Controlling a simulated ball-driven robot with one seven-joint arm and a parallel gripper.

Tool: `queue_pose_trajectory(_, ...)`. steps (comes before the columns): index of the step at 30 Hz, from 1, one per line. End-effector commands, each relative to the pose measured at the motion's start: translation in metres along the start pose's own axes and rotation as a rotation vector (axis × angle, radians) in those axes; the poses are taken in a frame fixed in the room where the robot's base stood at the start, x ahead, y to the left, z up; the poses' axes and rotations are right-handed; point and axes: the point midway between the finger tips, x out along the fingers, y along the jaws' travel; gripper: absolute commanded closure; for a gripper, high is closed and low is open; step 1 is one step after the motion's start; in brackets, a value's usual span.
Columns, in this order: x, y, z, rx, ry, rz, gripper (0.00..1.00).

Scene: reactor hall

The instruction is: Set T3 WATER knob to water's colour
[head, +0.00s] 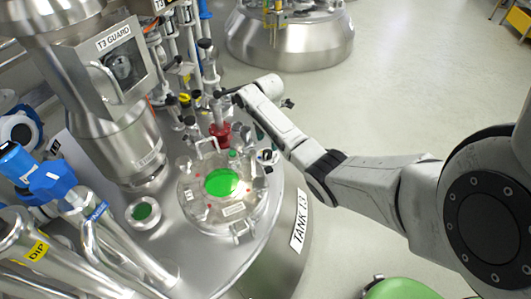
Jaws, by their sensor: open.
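No label in the head view reads clearly as T3 WATER, so I cannot tell which knob it is. A red knob-like fitting (220,130) stands on the tank lid, behind the round hatch. A blue handle (50,180) sits on a steel pipe at the left, with a small blue label (97,211) below it that is too small to read surely. My gripper (225,96) is open, at the end of my arm, which reaches in from the right. It is above and behind the red fitting in the picture; whether they touch is unclear.
The round hatch (190,212) with a green window and clamps lies on the tank lid. The T3 GUARD box (118,68) on a thick steel column stands left of my gripper. Several thin pipes and valves crowd behind it. Another tank (290,42) stands farther back.

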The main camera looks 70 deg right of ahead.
Motion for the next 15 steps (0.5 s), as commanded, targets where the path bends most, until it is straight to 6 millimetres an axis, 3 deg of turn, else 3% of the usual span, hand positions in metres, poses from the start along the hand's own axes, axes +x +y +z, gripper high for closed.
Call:
queue_pose_trajectory(1,0.014,-0.001,0.000,0.000,0.000,-0.002,0.35)
queue_pose_trajectory(6,0.039,0.000,0.000,0.001,0.001,-0.001,0.35)
queue_pose_trajectory(15,0.055,0.000,0.000,0.001,0.000,0.001,0.35)
